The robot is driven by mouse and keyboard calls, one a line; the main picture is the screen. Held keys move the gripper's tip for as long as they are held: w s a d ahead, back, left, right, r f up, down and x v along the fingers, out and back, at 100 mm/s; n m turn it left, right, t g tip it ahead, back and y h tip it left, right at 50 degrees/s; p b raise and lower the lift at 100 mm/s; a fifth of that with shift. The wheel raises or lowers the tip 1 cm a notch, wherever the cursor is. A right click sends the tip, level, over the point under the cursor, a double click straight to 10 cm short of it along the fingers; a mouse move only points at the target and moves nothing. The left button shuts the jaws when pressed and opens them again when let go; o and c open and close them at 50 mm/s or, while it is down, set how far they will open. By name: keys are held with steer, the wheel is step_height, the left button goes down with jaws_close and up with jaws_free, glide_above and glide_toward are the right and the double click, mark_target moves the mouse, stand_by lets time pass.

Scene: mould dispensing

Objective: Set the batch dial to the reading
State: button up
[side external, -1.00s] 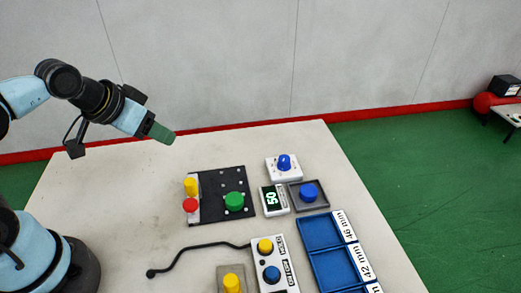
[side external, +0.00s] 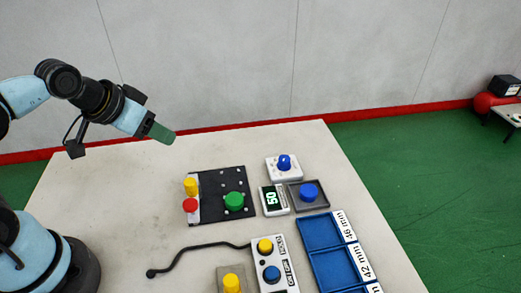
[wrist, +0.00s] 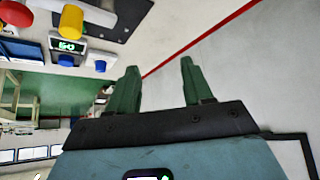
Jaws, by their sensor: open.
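A dial with a blue pointer knob (side external: 284,163) on a white base stands at the back right of the table. A small display (side external: 275,199) in front of it shows green digits that look like 50, turned sideways. The display also shows at the upper left of the wrist view (wrist: 68,46). My gripper (side external: 163,134) is raised above the back left of the table, well left of the dial and apart from everything. In the wrist view its two green fingers (wrist: 160,82) are spread with nothing between them.
A black board with a green knob (side external: 234,202), a yellow knob and a red knob lies left of the display. A blue button (side external: 309,192) sits in a grey tray. A blue labelled rack (side external: 320,231) and a white button box (side external: 283,281) are nearer. The back left tabletop is clear.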

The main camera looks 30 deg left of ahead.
steer(key=shift+o, duration=0.4)
steer(key=w+d+r+m+g, duration=0.1)
steer(key=w+d+r+g, duration=0.15)
steer(key=w+d, duration=0.2)
steer(key=w+d+r+g, duration=0.1)
steer(key=w+d+r, duration=0.2)
steer(key=w, duration=0.3)
steer(key=m+g, duration=0.1)
steer(key=g, duration=0.3)
glide_above(285, 158)
step_height(285, 158, down, 5)
step_height(285, 158, down, 12)
steer(key=shift+r, duration=0.25)
jaws_close()
